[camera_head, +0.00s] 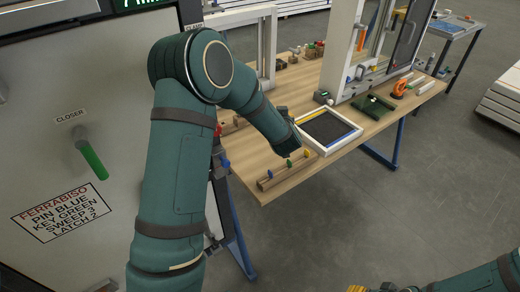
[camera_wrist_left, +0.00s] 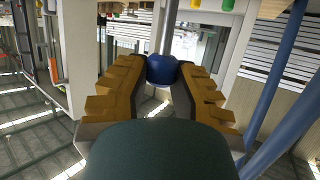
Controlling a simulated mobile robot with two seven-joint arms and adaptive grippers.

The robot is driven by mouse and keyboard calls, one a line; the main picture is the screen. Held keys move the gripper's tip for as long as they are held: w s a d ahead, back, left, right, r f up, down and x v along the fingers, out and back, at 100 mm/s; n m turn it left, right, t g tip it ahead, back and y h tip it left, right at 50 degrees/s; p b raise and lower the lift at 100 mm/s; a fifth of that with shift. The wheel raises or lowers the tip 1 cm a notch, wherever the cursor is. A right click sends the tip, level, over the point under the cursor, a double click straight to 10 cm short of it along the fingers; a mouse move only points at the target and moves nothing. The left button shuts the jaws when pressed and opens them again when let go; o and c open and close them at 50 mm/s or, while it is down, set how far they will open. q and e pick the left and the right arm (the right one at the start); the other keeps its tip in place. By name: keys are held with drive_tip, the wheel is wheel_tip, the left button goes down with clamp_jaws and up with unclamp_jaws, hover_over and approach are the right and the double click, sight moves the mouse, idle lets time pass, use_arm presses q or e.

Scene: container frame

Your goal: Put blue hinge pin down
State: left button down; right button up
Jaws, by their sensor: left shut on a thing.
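The blue hinge pin (camera_wrist_left: 161,68) shows as a rounded blue head between the yellow finger pads in the left wrist view. I cannot make out the pin in the head view. My right gripper (camera_head: 372,288) shows only partly at the bottom edge, away from the table; its opening is unclear.
A white-framed tray (camera_head: 322,148) with a dark inside lies beside the rail on the wooden table (camera_head: 372,128). A green fixture (camera_head: 374,106) and an orange object (camera_head: 400,89) stand farther right. A panel (camera_head: 110,165) with a green handle (camera_head: 92,160) and a printed label (camera_head: 62,212) fills the left.

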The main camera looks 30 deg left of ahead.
use_arm(q)
drive_tip(key=w+a+f+n+g+y+b, duration=0.25)
drive_tip(key=a+n+g+y, duration=0.2)
drive_tip(key=a, duration=0.55)
drive_tip(key=shift+n, duration=0.25)
drive_tip(key=f, duration=0.3)
drive_tip(key=f+b, duration=0.1)
drive_tip(key=f, duration=0.6)
drive_tip(key=shift+s+a+b, duration=0.3)
drive_tip(key=shift+s+b, duration=0.05)
drive_tip(key=shift+s, duration=0.05)
drive_tip(key=shift+f, duration=0.2)
drive_tip(key=c, duration=0.9)
unclamp_jaws()
drive_tip(key=shift+r, duration=0.1)
drive_tip(key=shift+r, duration=0.1)
